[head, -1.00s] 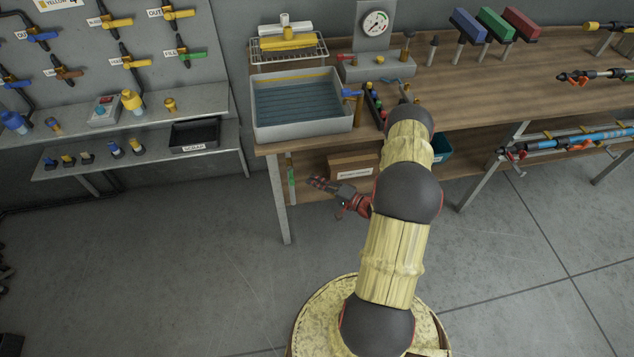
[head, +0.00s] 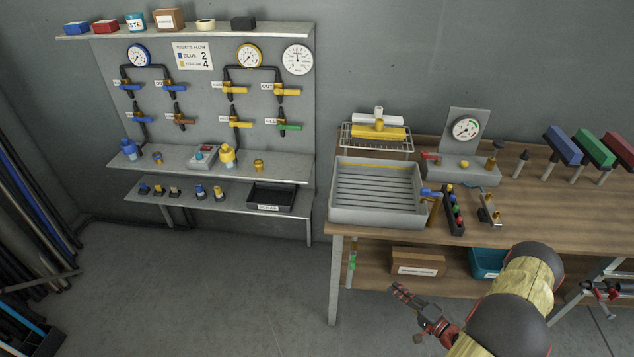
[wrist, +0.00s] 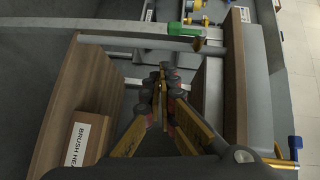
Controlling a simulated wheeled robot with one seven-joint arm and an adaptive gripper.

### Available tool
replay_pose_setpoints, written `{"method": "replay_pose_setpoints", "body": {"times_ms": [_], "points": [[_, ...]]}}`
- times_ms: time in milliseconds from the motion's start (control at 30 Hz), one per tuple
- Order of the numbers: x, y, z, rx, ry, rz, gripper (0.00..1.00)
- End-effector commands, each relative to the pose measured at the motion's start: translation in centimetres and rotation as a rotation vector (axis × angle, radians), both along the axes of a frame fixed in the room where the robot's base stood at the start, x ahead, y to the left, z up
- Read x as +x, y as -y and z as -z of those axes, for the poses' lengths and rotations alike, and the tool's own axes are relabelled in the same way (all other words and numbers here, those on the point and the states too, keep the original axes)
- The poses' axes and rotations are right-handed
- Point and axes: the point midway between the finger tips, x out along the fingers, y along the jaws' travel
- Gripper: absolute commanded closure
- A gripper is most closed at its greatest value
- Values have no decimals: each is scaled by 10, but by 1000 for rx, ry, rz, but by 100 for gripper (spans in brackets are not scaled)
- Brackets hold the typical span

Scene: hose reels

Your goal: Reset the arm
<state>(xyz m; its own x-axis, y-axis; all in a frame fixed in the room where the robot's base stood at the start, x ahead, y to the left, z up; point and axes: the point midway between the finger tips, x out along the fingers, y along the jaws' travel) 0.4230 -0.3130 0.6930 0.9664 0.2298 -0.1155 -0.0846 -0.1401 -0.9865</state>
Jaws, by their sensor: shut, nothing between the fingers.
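My gripper (head: 402,294) is at the lower right of the head view, in front of the workbench (head: 335,285) and below its top. The fingers are closed together and hold nothing. In the wrist view the closed fingertips (wrist: 163,75) are in the middle, pointing away. Whether the fingers touch anything there cannot be told.
The bench holds a grey sink (head: 375,205), a gauge stand (head: 466,128) and coloured brushes. The lower shelf carries the brown box (head: 418,262) and a teal bin (head: 487,262). A valve wall panel (head: 210,130) stands left. The floor (head: 220,290) before it is clear.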

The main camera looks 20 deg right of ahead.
Motion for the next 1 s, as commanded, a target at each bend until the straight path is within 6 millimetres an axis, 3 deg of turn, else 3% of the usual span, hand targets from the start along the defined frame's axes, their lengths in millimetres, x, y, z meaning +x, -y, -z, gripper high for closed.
{"method": "replay_pose_setpoints", "body": {"times_ms": [167, 233, 367, 500, 600, 667, 767, 900, 1000], "points": [[0, 0, 1, -29, 4, -4, 100], [-2, -1, 13, -92, -29, -16, 100], [-14, 8, 62, -249, -188, -15, 100], [-53, 17, 124, -403, -464, -25, 100], [-87, 42, 140, -513, -665, -49, 100], [-104, 56, 138, -575, -781, -77, 100], [-128, 78, 116, -668, -961, -140, 100], [-148, 92, 59, -758, -1166, -237, 100], [-152, 88, 11, -796, -1267, -301, 100]]}}
